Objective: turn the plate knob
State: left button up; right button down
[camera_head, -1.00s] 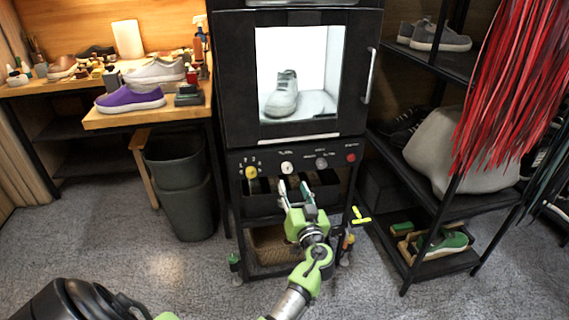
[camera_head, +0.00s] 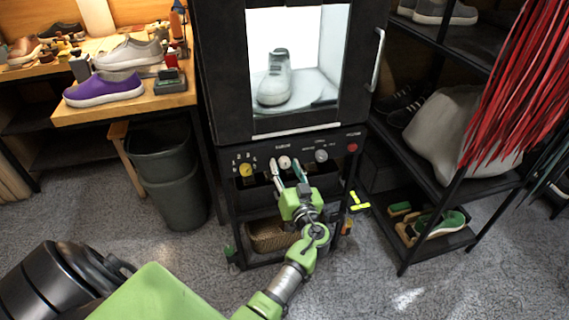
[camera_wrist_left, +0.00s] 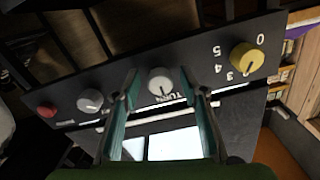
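The white knob (camera_head: 284,162) sits on the black front panel below the cabinet window. It is likely the plate knob; lettering starting "TURN" shows beside it in the left wrist view (camera_wrist_left: 160,82). My left gripper (camera_head: 285,169) is open, one finger on each side of the white knob. In the left wrist view its fingertips (camera_wrist_left: 159,76) are spread with a gap on both sides of the knob; whether they reach around it in depth is hard to tell. My right gripper is not in view.
A yellow numbered knob (camera_head: 245,169), a grey knob (camera_head: 321,155) and a red button (camera_head: 352,147) share the panel. A grey shoe (camera_head: 275,80) stands inside the lit cabinet. A dark bin (camera_head: 165,165) stands at left, a shoe rack (camera_head: 435,175) at right.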

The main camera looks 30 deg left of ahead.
pick_arm(q)
jog(key=c, duration=1.1)
